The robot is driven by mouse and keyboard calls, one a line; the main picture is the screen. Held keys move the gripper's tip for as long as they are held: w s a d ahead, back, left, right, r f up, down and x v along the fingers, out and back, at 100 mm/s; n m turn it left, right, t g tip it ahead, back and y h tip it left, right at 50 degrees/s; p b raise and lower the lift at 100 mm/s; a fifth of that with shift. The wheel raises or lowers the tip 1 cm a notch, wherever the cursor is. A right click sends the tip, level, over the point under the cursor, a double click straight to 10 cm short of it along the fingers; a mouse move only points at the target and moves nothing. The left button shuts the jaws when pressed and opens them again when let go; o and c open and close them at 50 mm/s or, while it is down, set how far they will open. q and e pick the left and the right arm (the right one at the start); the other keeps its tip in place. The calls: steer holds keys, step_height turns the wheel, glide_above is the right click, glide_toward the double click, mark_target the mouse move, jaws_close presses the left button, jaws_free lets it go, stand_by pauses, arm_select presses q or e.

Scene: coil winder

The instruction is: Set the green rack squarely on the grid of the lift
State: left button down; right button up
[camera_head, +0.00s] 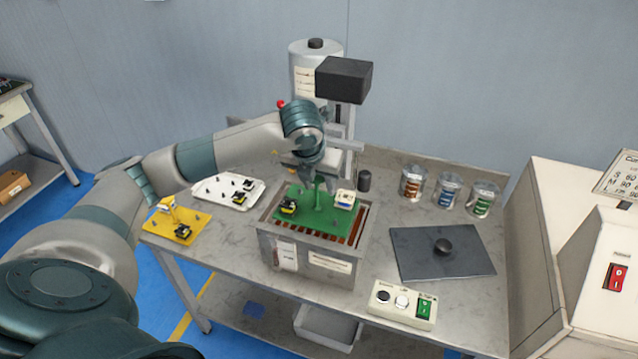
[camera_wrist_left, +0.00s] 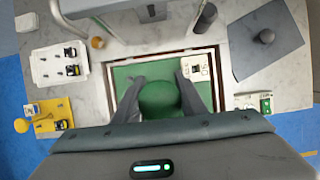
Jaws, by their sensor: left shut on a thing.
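The green rack (camera_head: 314,219) is a flat green plate with a central post. It carries a black-and-yellow part and a white part. It is over the open top of the grey lift box (camera_head: 300,262). Brown slats of the grid (camera_head: 330,238) show along its front and right sides. I cannot tell whether it touches the grid or hangs just above it. My left gripper (camera_head: 318,180) is shut on the rack's post from above. In the left wrist view, the fingers (camera_wrist_left: 161,92) flank the round green post top (camera_wrist_left: 160,99). My right gripper is in neither view.
The lift column (camera_head: 318,75) with a dark block stands behind. A white tray (camera_head: 228,193) and a yellow rack (camera_head: 176,222) are on the left. A dark lid (camera_head: 442,253), a button box (camera_head: 402,303) and several jars (camera_head: 447,190) are on the right. Bare table lies between them.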

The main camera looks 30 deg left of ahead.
arm_select(q)
steer(key=shift+b, duration=0.75)
stand_by(1.2)
steer(key=shift+f+b, duration=0.8)
steer(key=shift+b, duration=0.1)
stand_by(0.3)
steer(key=c, duration=1)
jaws_free()
steer(key=shift+c, duration=0.2)
steer(key=shift+r, duration=0.1)
